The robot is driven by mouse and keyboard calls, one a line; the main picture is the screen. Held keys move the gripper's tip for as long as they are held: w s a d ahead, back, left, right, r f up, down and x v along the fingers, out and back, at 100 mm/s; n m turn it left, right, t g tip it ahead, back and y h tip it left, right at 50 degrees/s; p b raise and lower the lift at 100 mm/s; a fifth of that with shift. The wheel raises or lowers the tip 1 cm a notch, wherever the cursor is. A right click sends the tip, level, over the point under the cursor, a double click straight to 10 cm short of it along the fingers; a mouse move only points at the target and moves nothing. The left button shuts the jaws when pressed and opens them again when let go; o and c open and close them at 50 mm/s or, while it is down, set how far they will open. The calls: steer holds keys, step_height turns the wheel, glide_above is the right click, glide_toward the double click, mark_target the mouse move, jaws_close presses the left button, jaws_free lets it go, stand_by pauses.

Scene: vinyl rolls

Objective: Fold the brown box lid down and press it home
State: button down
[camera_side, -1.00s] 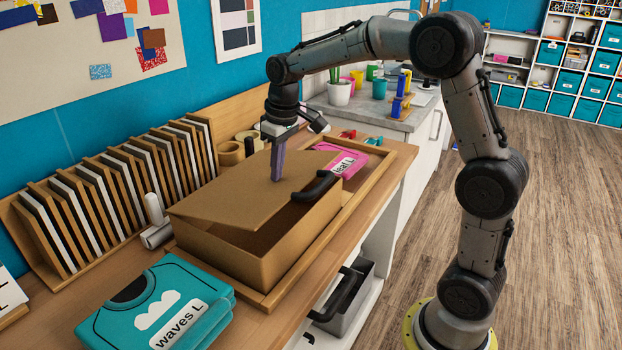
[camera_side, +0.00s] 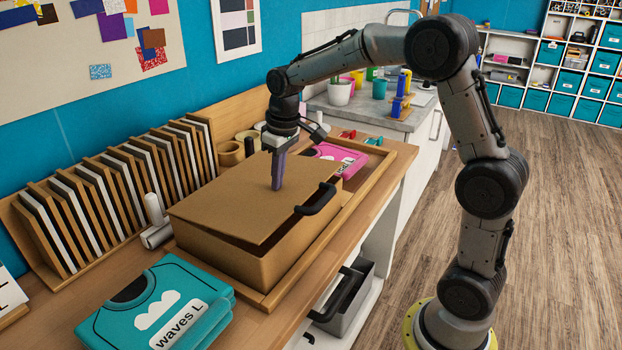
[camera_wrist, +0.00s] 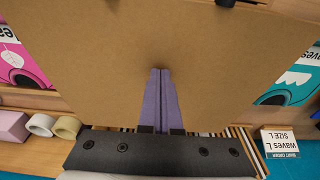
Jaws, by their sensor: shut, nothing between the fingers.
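The brown box (camera_side: 275,262) sits in a wooden tray. Its lid (camera_side: 235,205) slopes down over it, with a narrow dark gap along the front edge. A black handle (camera_side: 316,199) is at the lid's right edge. My gripper (camera_side: 277,187) is shut and empty, its purple fingers pointing down with the tips at the lid's top surface. In the wrist view the lid (camera_wrist: 225,60) fills most of the picture, and the shut fingertips (camera_wrist: 160,73) meet it or nearly so; exact contact is hard to tell.
Teal "waves L" packs (camera_side: 160,305) lie in front of the box. A pink pack (camera_side: 340,157) lies behind it. A rack of boards (camera_side: 110,190) and a white roller (camera_side: 155,222) stand to the left. The wooden tray rim (camera_side: 335,235) runs along the right.

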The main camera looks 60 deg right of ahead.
steer(key=shift+f, duration=1)
step_height(320, 180, up, 9)
stand_by(1.2)
steer(key=s+a+r+t, duration=0.1)
steer(key=s+a+r, duration=0.1)
steer(key=s, duration=0.3)
steer(key=s+a+r+n+t, duration=0.1)
steer(key=s+a+r, duration=0.1)
steer(key=s+r, duration=0.15)
steer(key=s+a+r+t, duration=0.1)
steer(key=s+a+r, duration=0.1)
steer(key=s, duration=0.3)
steer(key=s+a+f+m, duration=0.1)
steer(key=s+f, duration=0.9)
steer(key=s, duration=0.2)
steer(key=shift+s+t, duration=0.4)
